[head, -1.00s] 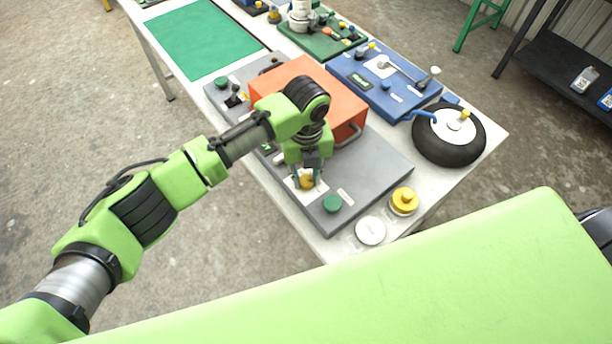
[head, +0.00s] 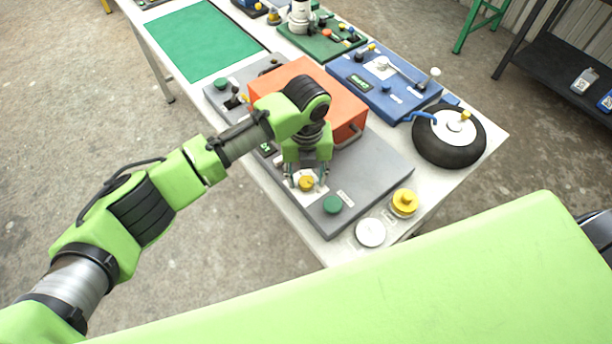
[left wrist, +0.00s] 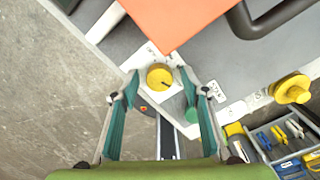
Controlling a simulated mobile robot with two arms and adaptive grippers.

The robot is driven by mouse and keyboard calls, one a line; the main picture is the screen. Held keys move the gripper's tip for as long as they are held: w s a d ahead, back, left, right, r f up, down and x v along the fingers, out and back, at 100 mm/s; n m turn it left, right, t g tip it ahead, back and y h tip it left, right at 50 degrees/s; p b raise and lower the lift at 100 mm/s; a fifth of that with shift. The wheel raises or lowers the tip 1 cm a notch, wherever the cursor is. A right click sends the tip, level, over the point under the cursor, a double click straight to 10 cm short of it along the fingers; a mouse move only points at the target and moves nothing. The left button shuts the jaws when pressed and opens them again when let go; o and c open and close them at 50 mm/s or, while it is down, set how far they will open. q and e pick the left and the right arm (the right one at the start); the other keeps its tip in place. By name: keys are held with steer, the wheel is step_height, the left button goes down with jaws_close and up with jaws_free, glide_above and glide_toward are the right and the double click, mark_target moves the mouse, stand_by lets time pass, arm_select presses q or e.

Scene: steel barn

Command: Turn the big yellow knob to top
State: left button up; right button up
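The big yellow knob (head: 306,184) sits on a white plate on the grey panel (head: 375,170). In the left wrist view the knob (left wrist: 160,76) is round, with a dark pointer mark towards the lower right of its face. My left gripper (head: 306,181) is above it with the fingers spread to either side of the knob. Whether the tips are level with the knob is hard to tell. My right gripper is not in view.
A green button (head: 332,204) is close by on the panel. An orange box (head: 345,95) with a dark handle stands just behind. A yellow stepped piece (head: 404,202) and a white disc (head: 370,232) are at the table's near corner. A black wheel (head: 449,150) is at right.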

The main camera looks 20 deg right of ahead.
mark_target(306, 181)
arm_select(q)
step_height(306, 181, up, 12)
stand_by(0.7)
steer(key=shift+s, duration=0.1)
stand_by(0.3)
